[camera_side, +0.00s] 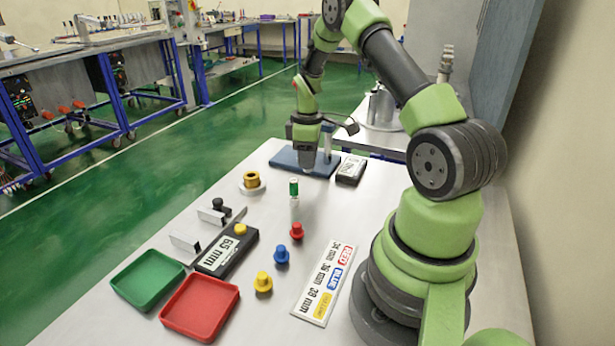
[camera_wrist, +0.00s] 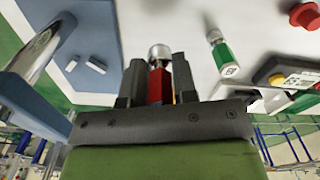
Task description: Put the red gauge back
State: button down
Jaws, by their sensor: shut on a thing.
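My gripper (camera_side: 306,160) is low over the blue base plate of a stand (camera_side: 284,160) at the back of the table. In the wrist view my gripper (camera_wrist: 158,88) is shut on the red gauge (camera_wrist: 158,84), a red body with a silvery round end. The gauge stands between the two dark fingers. In the side view it is too small and covered to make out.
A dark display box (camera_side: 350,169) stands right of the plate. A brass ring (camera_side: 251,180) sits on a white disc. Red (camera_side: 296,231), blue (camera_side: 281,254) and yellow (camera_side: 263,282) knobs, a 65 mm box (camera_side: 213,263), a label card (camera_side: 316,300), and green (camera_side: 125,292) and red (camera_side: 180,326) trays lie nearer.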

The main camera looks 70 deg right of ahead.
aim_at(307, 188)
jog(key=shift+f, duration=2.45)
jog(key=shift+f, duration=0.1)
jog(key=c, duration=0.9)
grip_release()
